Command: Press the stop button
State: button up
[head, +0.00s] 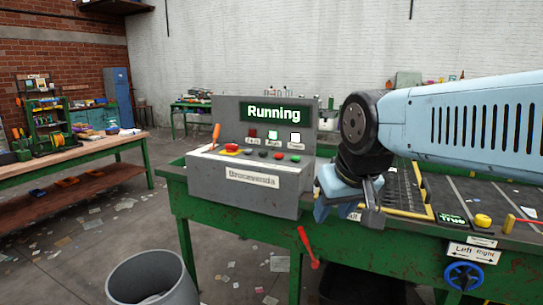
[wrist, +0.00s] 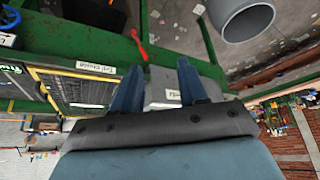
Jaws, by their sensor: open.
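The grey control box (head: 250,190) stands on the green bench, with a sign reading "Running" (head: 273,114) on its upright panel. Its sloped top carries an orange lever (head: 215,135), a red button on a yellow base (head: 231,148), several small buttons and a green button (head: 295,158). The labels are too small to tell which button is stop. My gripper (head: 348,210) is open and empty, to the right of the box and apart from the buttons. In the wrist view my gripper (wrist: 158,72) points toward part of the grey box (wrist: 165,88); no buttons are clear there.
A belt area with a yellow-edged grid (head: 402,190) lies right of the box. A yellow button (head: 482,220) and blue handwheel (head: 464,276) are farther right. A red lever (head: 307,248) hangs at the bench front. A grey bin (head: 150,275) stands on the littered floor.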

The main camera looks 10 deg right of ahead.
grip_shut()
dwell(1.6)
